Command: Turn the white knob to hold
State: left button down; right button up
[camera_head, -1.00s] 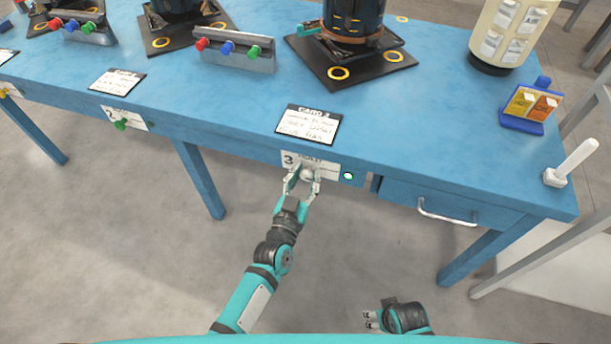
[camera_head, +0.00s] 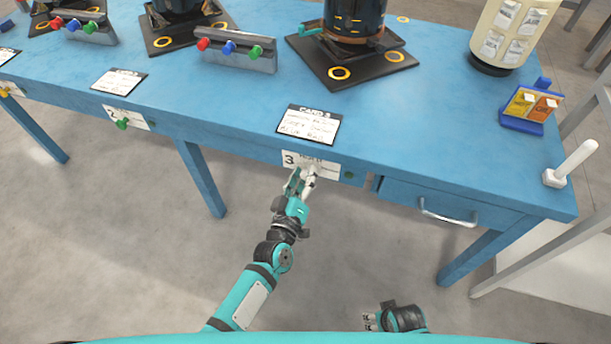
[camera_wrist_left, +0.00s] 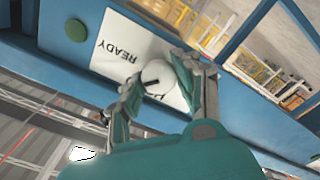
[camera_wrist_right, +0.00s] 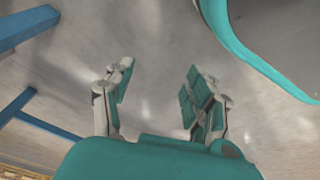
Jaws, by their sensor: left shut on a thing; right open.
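The white knob (camera_wrist_left: 158,75) sits on a white label plate (camera_wrist_left: 125,50) on the table's front edge. The plate reads READY, and another word starting with H is partly hidden by the fingers. The plate marked 3 (camera_head: 290,160) also shows in the head view, with the knob mostly covered. My left gripper (camera_head: 301,182) is shut on the knob, one finger on each side, and its wrist is turned. A dark mark shows on the knob's face. A round green lamp (camera_wrist_left: 76,30), unlit, is beside the plate. My right gripper (camera_wrist_right: 160,80) is open and empty, low over the floor.
A blue table (camera_head: 230,125) carries a card (camera_head: 309,124), a block with red, blue and green knobs (camera_head: 236,50) and a dark machine (camera_head: 352,50). A drawer handle (camera_head: 447,212) sticks out right of the knob. A green knob (camera_head: 121,124) is further left.

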pick_arm(q)
jog(key=n, duration=0.2)
jog(key=shift+f+n, duration=0.1)
jog(key=shift+n, duration=0.3)
jog(key=n+b, duration=0.1)
jog(key=n, duration=0.2)
jog(key=shift+a+n+b, duration=0.1)
jog(key=shift+n+b, duration=0.35)
jog(key=shift+n, duration=1.05)
pick_arm(e)
notch_tip(320, 180, up, 6)
jog(key=w, duration=0.2)
jog(key=shift+a+r, duration=0.2)
jog(key=shift+w+r, duration=0.1)
pick_arm(q)
jog(key=c, duration=0.9)
grip_release()
jog(key=shift+s+a+f, duration=0.1)
jog(key=shift+s, duration=0.3)
jog(key=v, duration=1.1)
